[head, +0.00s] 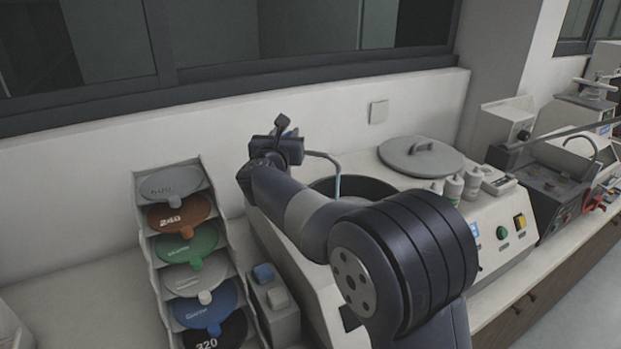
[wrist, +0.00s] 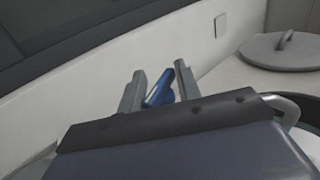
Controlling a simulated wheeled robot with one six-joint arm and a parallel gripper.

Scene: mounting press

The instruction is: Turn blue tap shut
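The blue tap (wrist: 160,90) shows in the wrist view as a small slanted blue lever between my two grey fingers. My gripper (wrist: 160,69) is open around it, with a gap at the left finger. The lever looks close to the right finger; I cannot tell whether they touch. In the head view my gripper (head: 283,128) is near the back wall, and the blue tap is hidden behind it. A curved spout (head: 326,157) reaches right from there, with a pale bluish stream (head: 338,184) below its end, over a dark round bowl (head: 360,186).
A grey round lid (head: 420,158) lies right of the bowl. White bottles (head: 453,188) stand in front of it. The wall is close behind.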

